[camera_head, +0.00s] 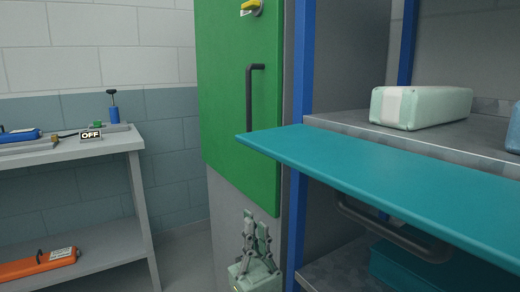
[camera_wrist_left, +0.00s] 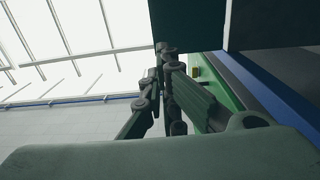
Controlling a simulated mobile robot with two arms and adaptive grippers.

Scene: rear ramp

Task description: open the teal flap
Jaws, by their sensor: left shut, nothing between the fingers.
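The teal flap (camera_head: 370,175) juts out nearly level from the shelf unit, at about the height of the shelf behind it. Its dark bar handle (camera_head: 400,238) is below it, partly hidden by the panel. In the left wrist view, the fingers (camera_wrist_left: 166,55) point up, and a dark panel, likely the flap's underside, fills the top right (camera_wrist_left: 240,22). My right gripper is not in view.
A green door (camera_head: 235,110) with a dark handle stands behind my left gripper. A blue post (camera_head: 302,70) edges the unit. A pale green case (camera_head: 420,107) rests on the shelf. A workbench (camera_head: 70,148) with tools and an OFF sign stands left; the floor between is clear.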

